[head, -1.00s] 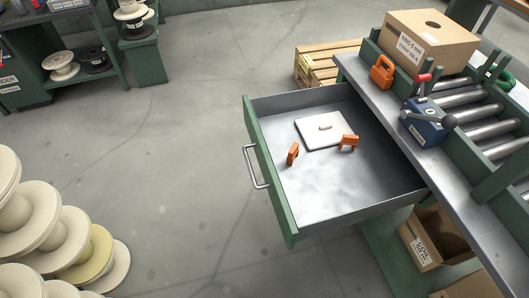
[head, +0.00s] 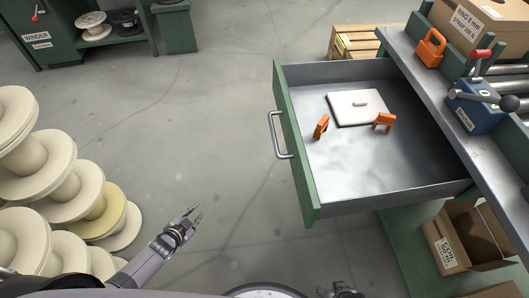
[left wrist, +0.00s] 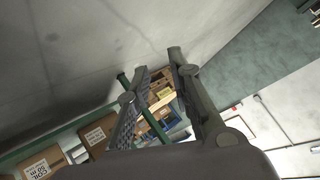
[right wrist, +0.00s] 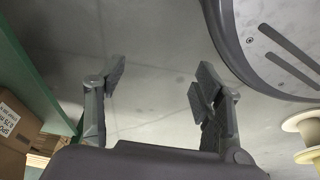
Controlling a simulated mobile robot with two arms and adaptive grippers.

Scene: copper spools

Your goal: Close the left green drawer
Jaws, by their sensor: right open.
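The green-fronted drawer (head: 297,150) is pulled well out from under the bench in the head view. Its front faces left and has a silver bar handle (head: 278,135). A pale flat plate (head: 350,108) and two orange pieces (head: 321,126) (head: 384,121) lie inside it. My left gripper (head: 196,215) is left of and below the drawer front, apart from it. Its fingers stand apart and empty in the left wrist view (left wrist: 160,68). My right gripper (head: 343,291) shows partly at the bottom edge, below the drawer. It is open and empty in the right wrist view (right wrist: 160,72).
Stacked cream spools (head: 75,190) stand at the left. The metal bench top (head: 460,130) carries an orange item (head: 430,48) and a blue device (head: 475,105). An open carton (head: 468,240) sits below the drawer at right. The floor left of the drawer is clear.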

